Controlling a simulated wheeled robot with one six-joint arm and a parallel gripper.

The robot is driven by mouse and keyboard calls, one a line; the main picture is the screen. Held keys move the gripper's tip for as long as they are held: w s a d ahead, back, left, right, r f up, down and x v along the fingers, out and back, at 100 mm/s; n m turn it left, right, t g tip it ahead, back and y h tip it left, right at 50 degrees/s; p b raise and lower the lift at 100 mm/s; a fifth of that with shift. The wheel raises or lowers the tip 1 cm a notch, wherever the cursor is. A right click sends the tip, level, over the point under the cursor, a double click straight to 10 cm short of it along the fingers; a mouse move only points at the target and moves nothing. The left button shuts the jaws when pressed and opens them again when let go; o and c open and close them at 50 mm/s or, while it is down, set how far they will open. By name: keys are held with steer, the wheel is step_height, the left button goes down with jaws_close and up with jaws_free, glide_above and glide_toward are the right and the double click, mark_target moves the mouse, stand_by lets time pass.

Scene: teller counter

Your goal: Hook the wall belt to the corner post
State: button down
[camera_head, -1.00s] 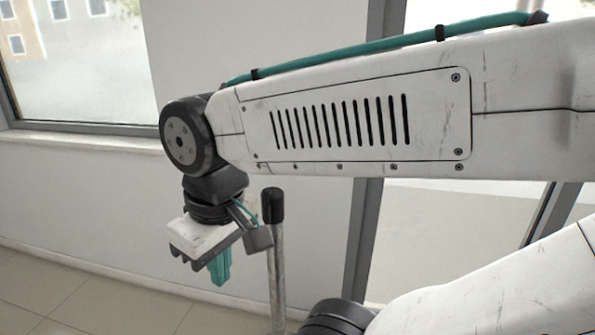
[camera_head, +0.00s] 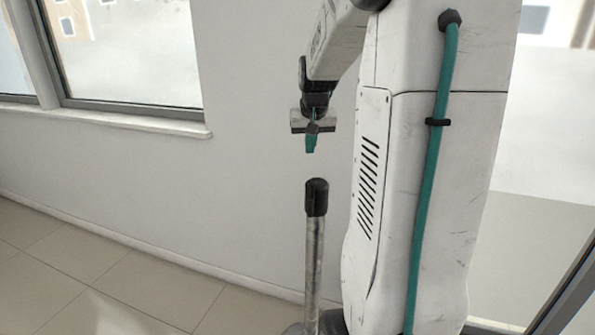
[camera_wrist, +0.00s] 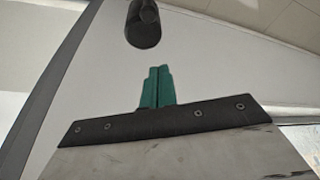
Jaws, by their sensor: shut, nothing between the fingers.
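A metal post with a black cap (camera_head: 316,197) stands upright near the white wall in the head view. Its black cap also shows at the top of the wrist view (camera_wrist: 143,22), seen end-on. My gripper (camera_head: 310,145) hangs beyond and above the post top in the head view, teal fingers pointing down. In the wrist view its teal fingers (camera_wrist: 157,86) are together, with nothing between them, and apart from the cap. I see no belt in any view now.
The white wall (camera_head: 240,170) runs behind the post, with a window sill (camera_head: 120,117) at the left. The tiled floor (camera_head: 90,260) is clear at the left. A dark frame (camera_head: 560,310) borders a glass panel at the right.

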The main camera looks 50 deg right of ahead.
glide_above(312, 198)
steer(key=w+d, duration=0.4)
steer(key=w, duration=0.1)
step_height(312, 198, down, 9)
steer(key=shift+d+f, duration=0.1)
steer(key=shift+f, duration=0.05)
steer(key=shift+s+a+f, duration=0.1)
steer(key=shift+s+a, duration=0.1)
steer(key=shift+s, duration=0.05)
steer(key=shift+s+a+r, duration=0.2)
steer(key=shift+s+a, duration=0.3)
steer(key=shift+s, duration=0.05)
steer(key=shift+s+a, duration=0.6)
steer(key=shift+s, duration=0.1)
